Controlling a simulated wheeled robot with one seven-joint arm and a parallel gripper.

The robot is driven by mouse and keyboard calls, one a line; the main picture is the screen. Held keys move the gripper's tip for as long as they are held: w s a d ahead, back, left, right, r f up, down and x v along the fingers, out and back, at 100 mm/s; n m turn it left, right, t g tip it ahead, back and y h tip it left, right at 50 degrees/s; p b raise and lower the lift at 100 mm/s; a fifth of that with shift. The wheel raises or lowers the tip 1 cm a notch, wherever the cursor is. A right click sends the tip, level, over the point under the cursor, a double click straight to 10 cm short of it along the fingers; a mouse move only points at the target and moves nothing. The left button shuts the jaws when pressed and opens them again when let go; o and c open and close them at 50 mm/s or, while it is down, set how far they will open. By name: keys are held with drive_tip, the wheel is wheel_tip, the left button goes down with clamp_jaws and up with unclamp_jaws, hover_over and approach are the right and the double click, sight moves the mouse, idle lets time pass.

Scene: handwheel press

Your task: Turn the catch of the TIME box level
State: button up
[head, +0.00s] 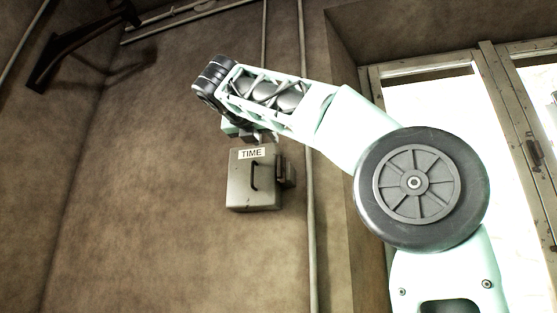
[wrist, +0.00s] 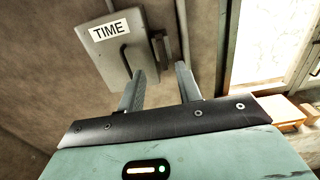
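The TIME box (head: 240,190) is a grey metal box on the brown wall, with a white TIME label and a dark curved handle (head: 255,176) on its front. A catch (head: 287,174) sticks out at its right side. In the wrist view the box (wrist: 105,62) is at the upper left, its handle (wrist: 125,58) upright, and the catch (wrist: 160,48) is at its right edge. My gripper (wrist: 160,82) is open and empty, its two fingers apart, below the catch in that view. In the head view my arm hides most of the gripper above the box.
Pipes (head: 306,230) run up the wall right of the box. A bright window (head: 455,105) with a frame is at the right. A dark bracket (head: 75,45) hangs at the upper left. The wall left of and below the box is clear.

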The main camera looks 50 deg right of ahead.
sight(279, 157)
drive_tip(key=p+x, duration=0.2)
drive_tip(key=x, duration=1.2)
drive_tip(key=shift+w, duration=0.1)
clamp_jaws()
